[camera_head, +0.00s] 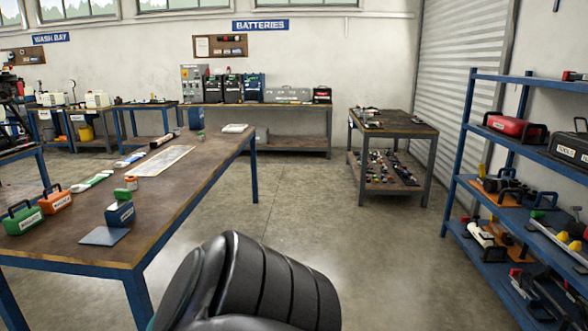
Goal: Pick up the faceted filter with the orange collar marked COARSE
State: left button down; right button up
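I cannot make out a filter marked COARSE, and no such lettering is readable. On the long workbench (200,165) lie slim pale pieces: one with green (92,181), one with blue (130,159) and a darker one with a reddish end (161,141). A small orange and white round item (131,183) stands near the blue box (120,214). I cannot tell whether any of these is the filter. A black segmented part of my own arm fills the bottom centre. Neither gripper is in view.
A green case (24,221) and an orange case (55,202) stand at the bench's left. A blue shelf rack (466,140) with cases and tools is at right. A smaller table (400,127) stands behind. The concrete floor (320,215) between is clear.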

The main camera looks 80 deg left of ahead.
aim_at(131, 181)
jog(key=u, duration=3.65)
jog(key=z, duration=0.9)
jog(key=i+z, duration=0.2)
jog(key=i, duration=3.8)
jog(key=i+l+u, duration=0.2)
jog(key=i, duration=0.4)
jog(key=i+u, duration=0.2)
jog(key=i, duration=0.4)
jog(key=l, duration=0.1)
